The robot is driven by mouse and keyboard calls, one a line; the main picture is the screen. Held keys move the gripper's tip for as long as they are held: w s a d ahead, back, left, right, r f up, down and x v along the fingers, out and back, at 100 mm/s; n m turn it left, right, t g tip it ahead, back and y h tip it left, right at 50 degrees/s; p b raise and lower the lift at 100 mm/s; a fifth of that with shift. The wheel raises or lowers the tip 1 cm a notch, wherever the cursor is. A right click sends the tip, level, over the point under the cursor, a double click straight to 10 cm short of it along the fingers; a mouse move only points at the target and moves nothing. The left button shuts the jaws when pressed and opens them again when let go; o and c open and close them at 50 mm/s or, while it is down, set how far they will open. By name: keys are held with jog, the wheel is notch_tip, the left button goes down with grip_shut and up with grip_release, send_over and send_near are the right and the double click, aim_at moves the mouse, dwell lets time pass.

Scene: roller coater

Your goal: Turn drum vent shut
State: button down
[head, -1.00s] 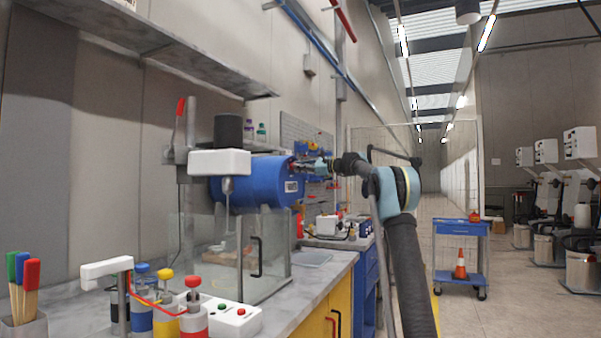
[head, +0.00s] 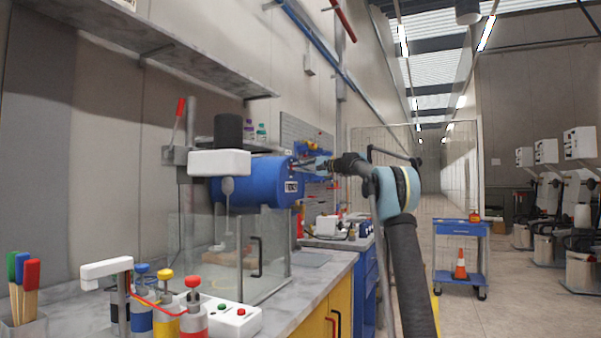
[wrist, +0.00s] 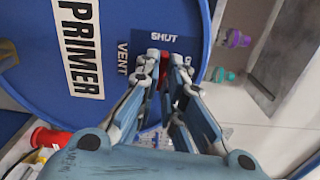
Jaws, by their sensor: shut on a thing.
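The blue drum (head: 262,183) lies on its side above the bench, and its end face fills much of the wrist view (wrist: 110,40). That face carries a white PRIMER label (wrist: 80,48) and a dark plate marked VENT and SHUT (wrist: 190,48). The red vent handle (wrist: 164,66) shows as a small strip between my fingertips, just below the word SHUT. My gripper (wrist: 165,70) is shut on this handle; it also shows at the drum's right end in the head view (head: 318,166). My fingers hide most of the handle.
A glass-walled box (head: 240,245) stands on the bench below the drum. Color-topped cylinders (head: 165,310) and a white button box (head: 232,318) are at the near bench end. A blue cart (head: 460,258) with a cone stands right of my arm, on otherwise open floor.

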jog(key=shift+f+n, duration=0.15)
jog(key=shift+n, duration=0.45)
jog(key=c, duration=1.7)
grip_release()
jog(key=v, duration=1.2)
